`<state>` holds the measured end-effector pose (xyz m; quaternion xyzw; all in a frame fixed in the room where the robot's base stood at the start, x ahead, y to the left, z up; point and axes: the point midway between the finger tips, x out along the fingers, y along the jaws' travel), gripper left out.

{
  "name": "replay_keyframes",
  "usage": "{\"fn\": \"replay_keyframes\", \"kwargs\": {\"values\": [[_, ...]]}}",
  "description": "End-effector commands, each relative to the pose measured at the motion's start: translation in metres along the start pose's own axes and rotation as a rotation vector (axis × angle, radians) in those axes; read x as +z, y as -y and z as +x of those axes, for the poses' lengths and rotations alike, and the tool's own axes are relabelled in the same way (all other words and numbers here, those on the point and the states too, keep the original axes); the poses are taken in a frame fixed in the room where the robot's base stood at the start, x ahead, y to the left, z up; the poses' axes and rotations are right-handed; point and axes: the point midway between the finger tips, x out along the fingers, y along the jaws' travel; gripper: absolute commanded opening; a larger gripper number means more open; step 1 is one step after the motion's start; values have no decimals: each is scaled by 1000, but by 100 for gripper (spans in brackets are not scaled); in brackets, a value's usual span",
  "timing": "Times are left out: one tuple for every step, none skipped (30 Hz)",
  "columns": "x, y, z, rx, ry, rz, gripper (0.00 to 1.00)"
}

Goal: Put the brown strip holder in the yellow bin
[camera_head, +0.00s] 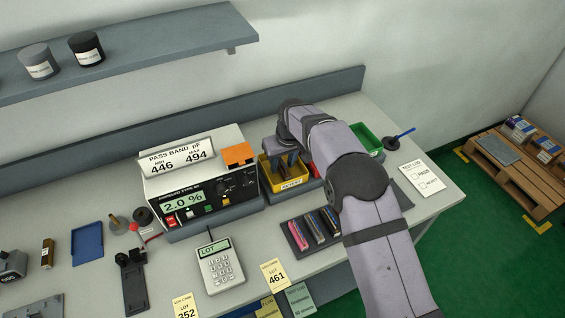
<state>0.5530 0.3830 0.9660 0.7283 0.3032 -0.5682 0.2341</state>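The yellow bin (272,179) stands at the back middle of the bench, right of the meter, with a label on its front. My gripper (291,167) points down at this bin, its dark fingers at or inside the opening. The fingers are small and partly hidden by the bin wall and my arm, so I cannot tell whether they are open or hold anything. Several strip holders (315,229) lie side by side on a dark mat (291,236) in front, one with a pink end. I cannot single out a brown strip holder with certainty.
A red bin (316,170) and a green bin (367,139) stand right of the yellow one, partly behind my arm. The meter (190,185) stands to the left, with a keypad (220,263) in front. A blue tray (87,243) lies at far left.

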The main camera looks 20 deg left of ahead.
Motion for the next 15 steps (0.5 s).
{"fn": "replay_keyframes", "kwargs": {"values": [[0, 0, 0, 0, 0, 0, 35], [0, 0, 0, 0, 0, 0, 35], [0, 0, 0, 0, 0, 0, 35], [0, 0, 0, 0, 0, 0, 35], [0, 0, 0, 0, 0, 0, 35], [0, 0, -1, 0, 0, 0, 35], [0, 0, -2, 0, 0, 0, 35], [-1, 0, -3, 0, 0, 0, 35], [-2, 0, -5, 0, -1, 0, 35], [-1, 0, -5, 0, -1, 0, 35], [-2, 0, -7, 0, -2, 0, 35], [-2, 0, -11, 1, -4, 0, 35], [-2, 0, -14, 1, -4, 0, 35], [-2, 0, -17, 1, -4, 0, 35], [-2, 0, -22, 1, -4, 0, 35]]}}
